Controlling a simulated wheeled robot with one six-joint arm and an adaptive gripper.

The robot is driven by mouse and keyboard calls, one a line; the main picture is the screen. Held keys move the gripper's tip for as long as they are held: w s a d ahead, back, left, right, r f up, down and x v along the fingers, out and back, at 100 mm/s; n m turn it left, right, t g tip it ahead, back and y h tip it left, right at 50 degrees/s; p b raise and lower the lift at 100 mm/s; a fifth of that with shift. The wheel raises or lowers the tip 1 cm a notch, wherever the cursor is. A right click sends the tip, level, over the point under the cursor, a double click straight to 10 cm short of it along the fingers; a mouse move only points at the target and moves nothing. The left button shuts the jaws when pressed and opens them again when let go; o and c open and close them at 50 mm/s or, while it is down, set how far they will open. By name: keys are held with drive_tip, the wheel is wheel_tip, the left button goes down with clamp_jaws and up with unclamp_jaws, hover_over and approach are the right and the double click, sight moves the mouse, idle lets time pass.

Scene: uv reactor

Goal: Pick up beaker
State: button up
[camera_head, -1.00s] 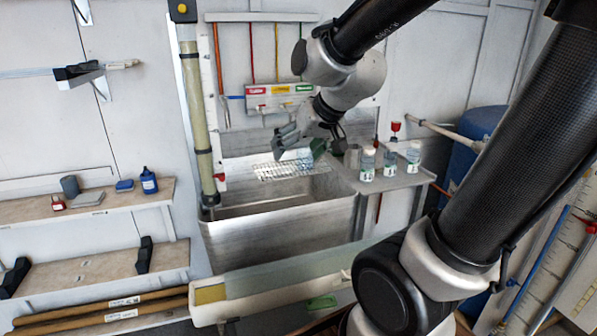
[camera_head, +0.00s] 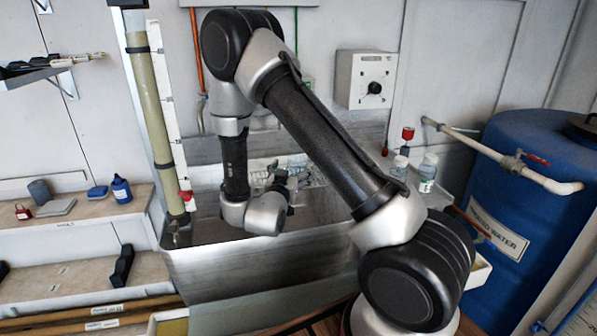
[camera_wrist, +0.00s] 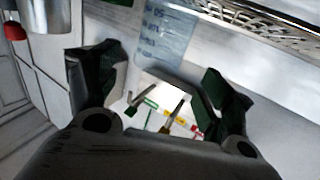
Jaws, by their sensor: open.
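My gripper (camera_wrist: 158,78) is open in the wrist view, with one dark finger on each side. A clear, bluish vessel with printed markings (camera_wrist: 166,38) shows between and beyond the fingers; it looks like the beaker, but its full outline is cut off by the top edge. I see no finger touching it, and the gap to it is hard to judge. In the head view, my gripper (camera_head: 283,186) is over the metal sink, near the wire rack, partly hidden by my wrist. The beaker cannot be made out clearly there.
The metal sink (camera_head: 215,262) lies under my arm. Labelled bottles (camera_head: 428,173) stand on the ledge to the right, beside a blue water tank (camera_head: 520,185). The wire rack (camera_wrist: 265,22) crosses the wrist view's top right. A metal cylinder (camera_wrist: 46,14) is at top left.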

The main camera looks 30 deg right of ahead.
sight(296, 164)
drive_tip(key=x, duration=0.7)
drive_tip(key=shift+d, duration=0.15)
drive_tip(key=c, duration=1.1)
